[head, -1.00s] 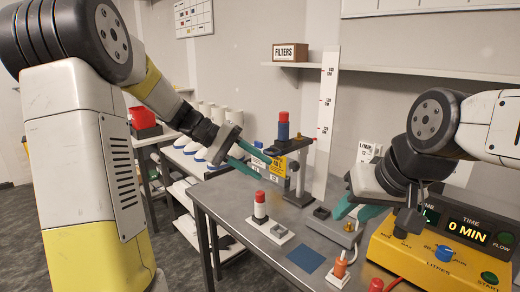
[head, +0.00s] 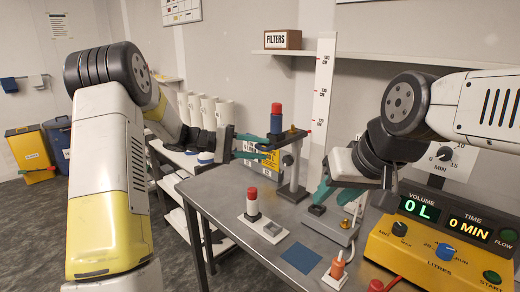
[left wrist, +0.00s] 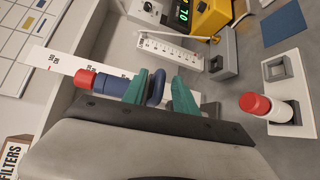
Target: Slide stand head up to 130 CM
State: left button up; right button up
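The stand (head: 293,170) is an upright post on the bench, with a dark head (head: 287,136) beside the tall white scale (head: 322,110). My left gripper (head: 262,147) is at the head's left side. In the left wrist view its teal fingers (left wrist: 163,93) are apart, with a blue loop (left wrist: 157,84) between them. My right gripper (head: 335,192) appears open, low over the bench right of the post.
A red-and-white cylinder (head: 253,207) stands in a white holder in front. A yellow pump box (head: 430,255) with displays stands at the right. A blue square (head: 301,257) lies on the bench (head: 215,190). A shelf with a FILTERS box (head: 283,39) is behind.

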pick_arm(q)
jog(key=shift+d, duration=0.35)
jog(key=c, duration=0.7)
jog(key=shift+f, duration=0.1)
grip_shut()
jog(key=shift+s+f, duration=0.1)
jog(key=shift+f, duration=0.1)
